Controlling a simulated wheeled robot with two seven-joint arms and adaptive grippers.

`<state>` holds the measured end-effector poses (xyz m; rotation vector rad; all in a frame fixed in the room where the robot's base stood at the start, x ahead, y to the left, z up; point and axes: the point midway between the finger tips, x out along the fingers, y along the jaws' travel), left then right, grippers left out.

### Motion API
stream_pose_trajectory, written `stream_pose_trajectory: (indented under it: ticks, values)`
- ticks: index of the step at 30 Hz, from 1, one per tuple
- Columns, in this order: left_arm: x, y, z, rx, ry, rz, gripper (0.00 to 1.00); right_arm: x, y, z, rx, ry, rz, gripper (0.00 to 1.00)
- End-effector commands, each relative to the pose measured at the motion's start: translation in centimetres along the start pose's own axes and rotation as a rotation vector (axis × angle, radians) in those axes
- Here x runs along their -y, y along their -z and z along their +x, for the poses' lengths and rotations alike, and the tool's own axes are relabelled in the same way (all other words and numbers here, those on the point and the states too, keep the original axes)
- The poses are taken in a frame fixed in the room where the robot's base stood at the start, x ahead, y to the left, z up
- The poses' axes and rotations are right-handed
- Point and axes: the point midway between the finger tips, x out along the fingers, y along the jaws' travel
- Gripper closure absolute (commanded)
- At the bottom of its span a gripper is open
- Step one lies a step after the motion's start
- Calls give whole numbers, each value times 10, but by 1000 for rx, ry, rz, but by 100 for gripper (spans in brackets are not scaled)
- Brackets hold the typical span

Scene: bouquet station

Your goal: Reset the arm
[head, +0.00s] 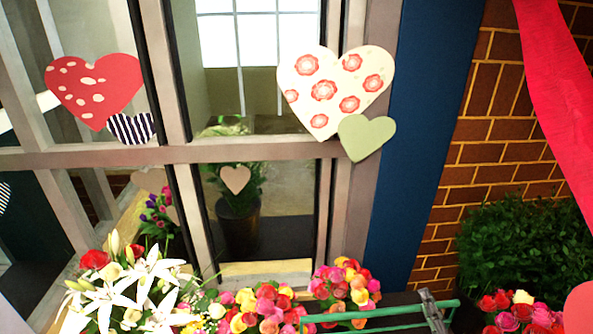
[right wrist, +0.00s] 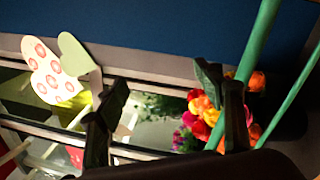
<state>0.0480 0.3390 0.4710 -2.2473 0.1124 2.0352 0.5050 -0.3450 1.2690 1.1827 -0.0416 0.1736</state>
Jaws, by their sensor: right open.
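My right gripper (right wrist: 162,86) shows in the right wrist view with its two dark fingers spread apart and nothing between them. Behind the fingers are the window and a cluster of orange, red and pink flowers (right wrist: 207,112). A green rod (right wrist: 262,35) passes close beside the right finger; I cannot tell whether they touch. In the head view no whole gripper shows clearly, and my left gripper is not seen.
In the head view, white lilies (head: 135,290) and colourful roses (head: 265,305) line the bottom below the window. Green rails (head: 385,312) cross the lower right. A bush (head: 520,245) stands before the brick wall (head: 490,130). Paper hearts (head: 330,85) hang on the window.

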Motion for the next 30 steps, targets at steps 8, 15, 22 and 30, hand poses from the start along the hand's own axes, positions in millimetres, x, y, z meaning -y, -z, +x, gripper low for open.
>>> stream_pose_trajectory:
  ticks: [8, 15, 22, 30]
  values:
    - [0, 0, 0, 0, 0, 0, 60, 163, -27, -98, 495, 495, 851, 38]
    - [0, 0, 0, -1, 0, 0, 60, 239, 37, -194, 777, 845, 1283, 38]
    - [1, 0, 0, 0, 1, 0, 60, 258, 92, -254, 930, 1070, 1488, 38]
    - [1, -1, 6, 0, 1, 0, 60, 291, 143, -289, 1026, 1236, 1588, 38]
